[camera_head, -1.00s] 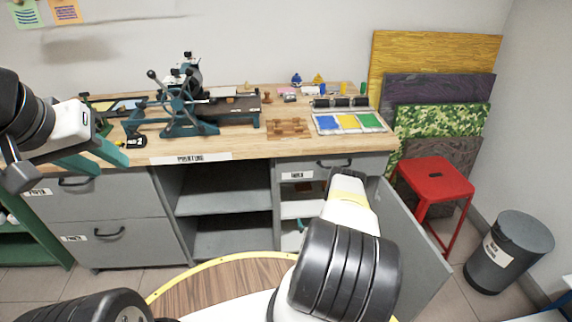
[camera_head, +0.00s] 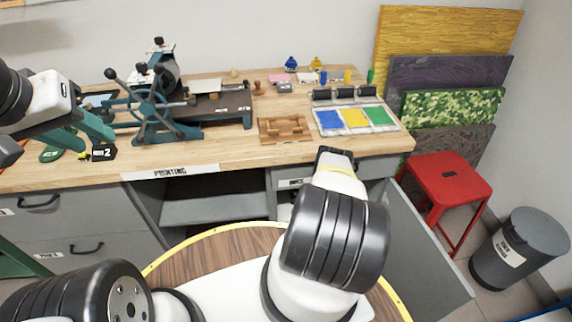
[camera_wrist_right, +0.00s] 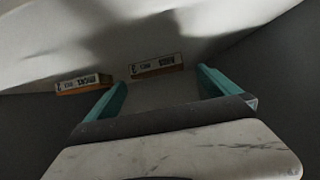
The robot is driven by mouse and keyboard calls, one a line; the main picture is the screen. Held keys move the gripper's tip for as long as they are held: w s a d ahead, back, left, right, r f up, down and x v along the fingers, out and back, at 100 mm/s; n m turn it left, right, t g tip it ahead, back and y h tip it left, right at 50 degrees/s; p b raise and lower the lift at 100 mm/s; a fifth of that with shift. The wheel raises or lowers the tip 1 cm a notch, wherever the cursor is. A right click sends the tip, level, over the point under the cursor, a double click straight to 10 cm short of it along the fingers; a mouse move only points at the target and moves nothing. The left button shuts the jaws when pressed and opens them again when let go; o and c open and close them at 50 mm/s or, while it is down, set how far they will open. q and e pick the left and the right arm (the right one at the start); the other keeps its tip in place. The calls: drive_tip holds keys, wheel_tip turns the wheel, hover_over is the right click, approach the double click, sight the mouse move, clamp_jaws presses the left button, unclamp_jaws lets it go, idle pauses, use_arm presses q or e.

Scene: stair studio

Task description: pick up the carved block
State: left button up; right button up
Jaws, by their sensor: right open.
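Two small wooden blocks with white printed labels show in the right wrist view: one (camera_wrist_right: 157,66) ahead between my fingers, the other (camera_wrist_right: 83,84) to the left. Their label text is too small to read surely, and I cannot tell which is the carved block. My right gripper (camera_wrist_right: 162,78) is open and empty, with teal fingers apart and the middle block beyond their tips. In the head view the right gripper is hidden beyond my right arm, by the cabinet front. My left gripper (camera_head: 97,140) is open and empty over the bench's left end.
The wooden bench (camera_head: 215,150) carries a teal press (camera_head: 160,115), a brown wooden piece (camera_head: 285,128) and an ink tray (camera_head: 355,119). The grey cabinet door (camera_head: 425,240) stands open at right. A red stool (camera_head: 447,178) and a grey bin (camera_head: 515,248) stand beyond it.

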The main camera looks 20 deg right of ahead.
drive_tip(key=shift+x, duration=2.6)
drive_tip(key=shift+d+r, duration=0.1)
drive_tip(key=c, duration=1.3)
drive_tip(key=shift+w+r, duration=0.15)
drive_tip(key=shift+r, duration=0.05)
